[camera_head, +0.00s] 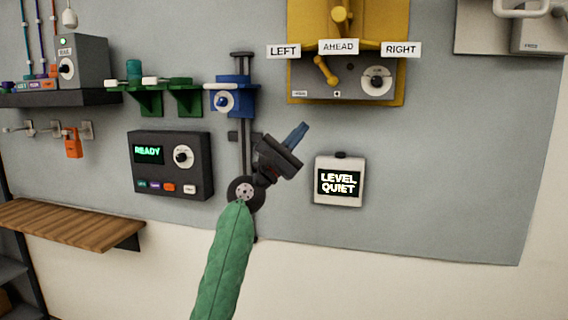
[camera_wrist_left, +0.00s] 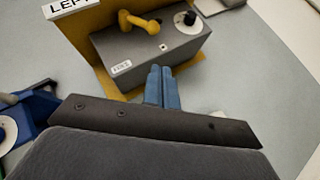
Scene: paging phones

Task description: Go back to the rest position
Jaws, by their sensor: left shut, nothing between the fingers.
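My left gripper (camera_head: 299,132) is raised in front of the grey wall panel, its blue fingers together and empty. In the left wrist view the fingers (camera_wrist_left: 162,88) point towards the grey box (camera_wrist_left: 150,50) on the yellow panel (camera_wrist_left: 85,27). I cannot tell whether they touch it; in the head view they appear below and left of that box (camera_head: 340,84). A green-sleeved part of my left arm (camera_head: 226,258) comes up from the bottom. My right gripper is in neither view.
A "LEVEL QUIET" display (camera_head: 338,187) hangs right of my gripper. A black "READY" box (camera_head: 170,165) and a blue bracket on a rail (camera_head: 232,99) are to its left. A wooden shelf (camera_head: 70,222) juts out at lower left. The panel's lower right is clear.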

